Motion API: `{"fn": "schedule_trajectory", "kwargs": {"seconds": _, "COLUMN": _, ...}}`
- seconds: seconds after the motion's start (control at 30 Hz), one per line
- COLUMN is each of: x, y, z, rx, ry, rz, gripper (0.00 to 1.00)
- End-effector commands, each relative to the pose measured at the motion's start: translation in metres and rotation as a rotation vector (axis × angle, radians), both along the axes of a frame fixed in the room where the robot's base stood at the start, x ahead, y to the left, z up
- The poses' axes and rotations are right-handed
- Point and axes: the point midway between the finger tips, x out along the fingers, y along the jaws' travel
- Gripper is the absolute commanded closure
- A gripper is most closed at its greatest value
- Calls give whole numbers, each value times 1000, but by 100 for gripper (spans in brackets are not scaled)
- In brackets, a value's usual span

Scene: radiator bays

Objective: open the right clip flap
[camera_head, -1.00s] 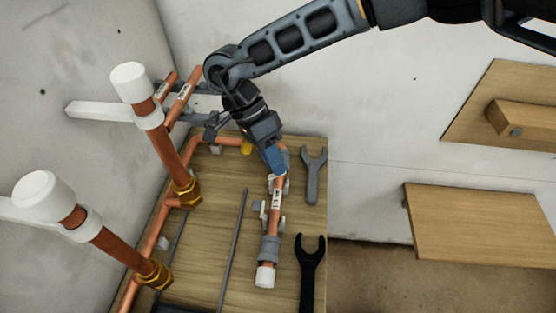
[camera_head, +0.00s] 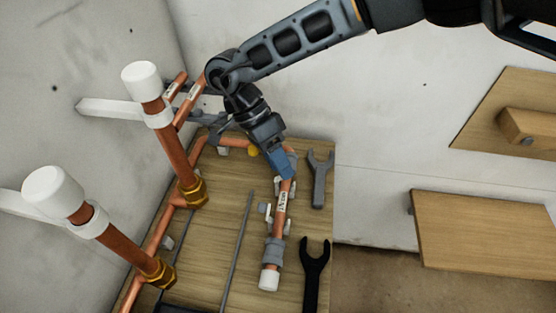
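My gripper (camera_head: 281,168), with a blue end, points down over the upper end of a labelled copper pipe (camera_head: 281,207) on the wooden board. Its fingertips overlap the pipe top in this view, and I cannot tell whether they touch it or are open or shut. Small grey clip parts sit beside the pipe: one at its left (camera_head: 265,209), one at its lower right (camera_head: 287,228). Another grey clip part lies partly behind the gripper. I cannot make out which is the right clip flap or whether it is open.
A grey spanner (camera_head: 319,180) and a black spanner (camera_head: 313,270) lie right of the pipe. A thin grey rod (camera_head: 238,245) lies to its left. Two thick copper pipes with white caps (camera_head: 140,82) (camera_head: 52,192) rise at the left. A yellow piece (camera_head: 253,151) is near the gripper.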

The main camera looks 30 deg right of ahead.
Motion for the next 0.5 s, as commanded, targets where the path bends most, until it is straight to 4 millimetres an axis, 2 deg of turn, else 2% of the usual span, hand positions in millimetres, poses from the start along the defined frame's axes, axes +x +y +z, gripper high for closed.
{"fn": "schedule_trajectory", "kwargs": {"seconds": 0.27, "x": 0, "y": 0, "z": 3, "rx": 1, "ry": 0, "rz": 0, "gripper": 53}}
{"fn": "schedule_trajectory", "kwargs": {"seconds": 0.37, "x": 0, "y": 0, "z": 13, "rx": 2, "ry": 1, "rz": 0, "gripper": 53}}
{"fn": "schedule_trajectory", "kwargs": {"seconds": 0.5, "x": 0, "y": 0, "z": 37, "rx": 4, "ry": 0, "rz": -1, "gripper": 53}}
